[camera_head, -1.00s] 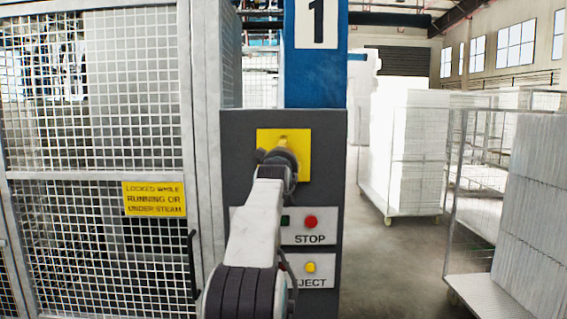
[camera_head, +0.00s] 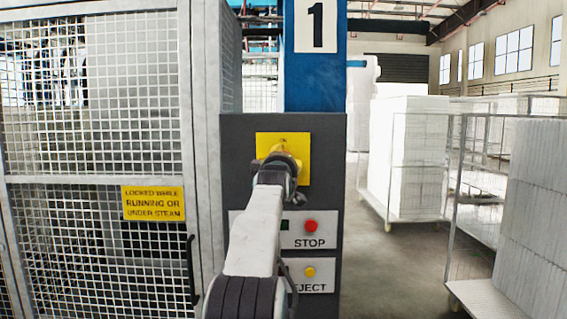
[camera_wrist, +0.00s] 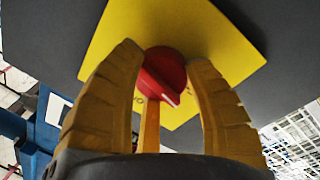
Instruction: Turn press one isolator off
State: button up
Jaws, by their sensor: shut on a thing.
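The press one isolator is a red round knob (camera_wrist: 158,72) with a white mark, on a yellow plate (camera_head: 302,148). In the wrist view the yellow plate (camera_wrist: 215,40) looks tilted. The ribbed yellow fingers of my gripper (camera_wrist: 165,57) stand on either side of the knob, shut on it. In the head view my gripper (camera_head: 281,163) is in front of the plate and hides the knob. Small lettering that looks like "ON" shows at the plate's top. Other lettering beside the knob in the wrist view is partly covered.
Below the plate, the dark panel (camera_head: 236,150) carries a red STOP button (camera_head: 311,226) and a yellow eject button (camera_head: 310,271), close to my arm. A mesh guard door (camera_head: 90,90) with a yellow sign (camera_head: 153,203) stands left. Foam-loaded trolleys (camera_head: 408,160) stand right, beyond open floor.

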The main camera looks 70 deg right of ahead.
jog(key=shift+f, duration=0.15)
jog(key=o, duration=1.2)
jog(key=shift+w, duration=0.1)
jog(key=shift+v, duration=5.95)
